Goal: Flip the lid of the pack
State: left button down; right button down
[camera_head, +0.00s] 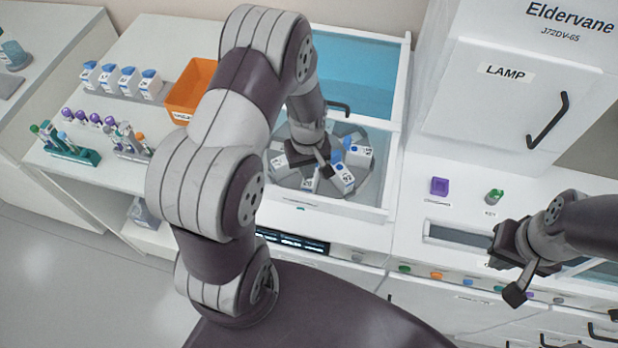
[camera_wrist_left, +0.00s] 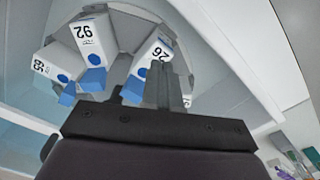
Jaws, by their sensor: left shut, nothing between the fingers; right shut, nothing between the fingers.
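Several white packs with blue parts stand on a grey round carousel (camera_head: 292,180) inside an open-topped machine. One pack (camera_head: 343,180), marked 92, is at the carousel's front right; it also shows in the left wrist view (camera_wrist_left: 88,35). Another pack (camera_wrist_left: 152,55), marked 26, is beside it, partly behind my fingers. A third pack (camera_wrist_left: 44,66) is at the left. Blue lid flaps (camera_wrist_left: 93,79) show at their near ends. My left gripper (camera_head: 326,170) is shut and empty, over the carousel among the packs. My right gripper (camera_head: 514,294) is shut and empty, over the right counter's front.
The machine's blue transparent cover (camera_head: 362,72) is raised behind the carousel. An orange bin (camera_head: 190,90), several white packs (camera_head: 127,82) and tube racks (camera_head: 72,154) stand left. A white lamp cabinet (camera_head: 500,95), purple block (camera_head: 439,186) and green item (camera_head: 494,196) are right.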

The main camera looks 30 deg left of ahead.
aim_at(308, 183)
pick_arm(q)
jog(key=shift+f+b, duration=1.35)
jog(key=shift+f, duration=0.55)
dwell(0.5)
jog(key=shift+r, duration=0.1)
jog(key=shift+r+p, duration=2.6)
jog(key=shift+r, duration=0.25)
jog(key=shift+f, duration=0.1)
jog(key=shift+w, duration=0.2)
jog(key=w+a+b, duration=0.2)
jog(key=w, duration=0.6)
jog(key=shift+w, duration=0.35)
jog(key=shift+a, duration=0.1)
